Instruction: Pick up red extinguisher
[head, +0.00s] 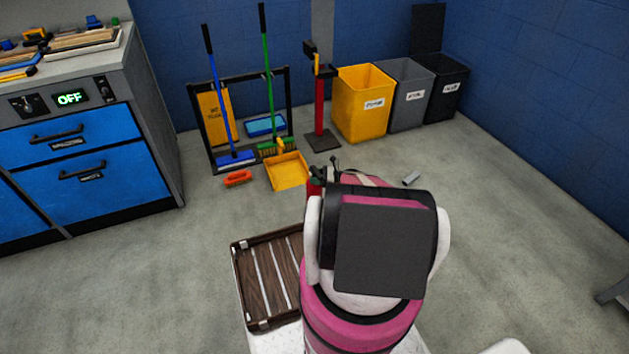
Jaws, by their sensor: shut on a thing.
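The red extinguisher (315,187) shows only as a small red part with a dark top, just past the upper left of my pink, white and black arm. The rest of it is hidden behind the arm. My gripper (334,168) is at the far end of the arm, mostly hidden by the arm's dark wrist part. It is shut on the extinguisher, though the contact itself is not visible.
A wooden slatted crate (240,285) is left of my arm. A yellow dustpan (289,171), an orange brush (237,178) and a red post (319,105) stand beyond. Yellow, grey and black bins (360,115) line the back wall. Blue drawers (85,185) are left.

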